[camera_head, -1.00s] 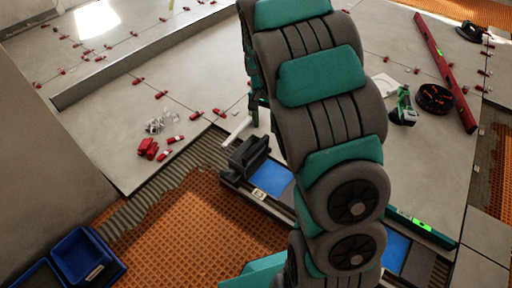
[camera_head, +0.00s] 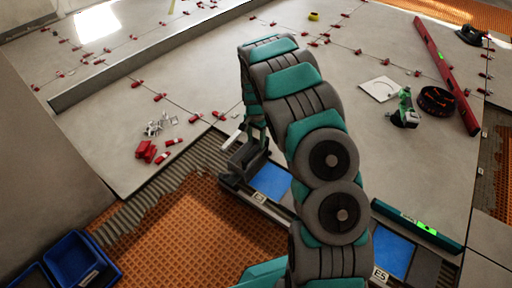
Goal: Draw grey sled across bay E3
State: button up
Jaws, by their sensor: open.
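The grey sled (camera_head: 246,163) is a dark grey block at the left end of a blue-floored bay (camera_head: 272,182). A small label (camera_head: 260,198) is on that bay's front rail, too small to read surely. My gripper (camera_head: 243,143) is at the end of my teal and grey arm, low over the sled and close to its upper side. The jaws are open; their fingertips are small and partly hidden, so I cannot tell whether they touch the sled. My arm hides the middle of the bay row.
A second blue bay (camera_head: 392,252) with a label like E5 lies to the right, beside a teal level (camera_head: 417,226). Red clips (camera_head: 146,151) and clear pieces (camera_head: 158,124) lie on the tile at left. Blue bins (camera_head: 78,258) stand at lower left.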

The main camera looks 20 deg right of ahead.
aim_at(256, 149)
notch_tip(256, 149, down, 4)
jog(key=shift+f, duration=0.1)
jog(key=shift+c, duration=0.3)
grip_shut()
jog(key=shift+s, duration=0.1)
dwell(1.1)
